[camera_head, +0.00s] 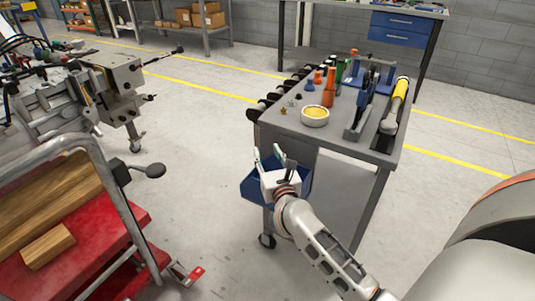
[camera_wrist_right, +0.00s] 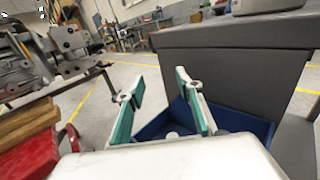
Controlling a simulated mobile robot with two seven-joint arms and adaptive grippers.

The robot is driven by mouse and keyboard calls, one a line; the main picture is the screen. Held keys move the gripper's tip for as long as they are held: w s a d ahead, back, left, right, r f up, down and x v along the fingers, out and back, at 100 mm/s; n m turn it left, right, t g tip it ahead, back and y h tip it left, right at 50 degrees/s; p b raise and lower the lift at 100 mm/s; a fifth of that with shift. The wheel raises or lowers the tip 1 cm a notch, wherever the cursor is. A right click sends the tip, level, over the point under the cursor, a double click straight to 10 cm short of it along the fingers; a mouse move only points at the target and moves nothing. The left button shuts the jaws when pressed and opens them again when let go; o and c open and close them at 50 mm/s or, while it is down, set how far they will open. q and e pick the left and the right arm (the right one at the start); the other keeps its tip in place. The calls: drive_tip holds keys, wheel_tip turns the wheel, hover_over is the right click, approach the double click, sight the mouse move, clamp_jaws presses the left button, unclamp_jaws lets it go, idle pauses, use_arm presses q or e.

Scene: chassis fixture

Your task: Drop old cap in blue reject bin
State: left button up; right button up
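My right gripper (camera_head: 268,155) is over the blue reject bin (camera_head: 302,184), which hangs at the near end of the grey workbench cart. In the right wrist view, its two teal-padded fingers (camera_wrist_right: 157,88) stand apart, with nothing held between the tips. The bin (camera_wrist_right: 252,122) shows behind and below the fingers. A small pale rounded shape (camera_wrist_right: 172,135) shows low between the fingers against the blue; I cannot tell whether it is the old cap or part of my gripper. No cap is clearly visible elsewhere. My left gripper is out of view.
The grey cart (camera_head: 345,150) carries a white bowl with yellow contents (camera_head: 315,116), orange bottles (camera_head: 328,92) and a yellow-handled tool (camera_head: 400,92). A red cart (camera_head: 95,245) with wood blocks and a metal chassis assembly (camera_head: 110,85) stand left. Open floor lies between.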

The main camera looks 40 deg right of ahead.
drive_tip(key=v, duration=1.2)
idle(0.7)
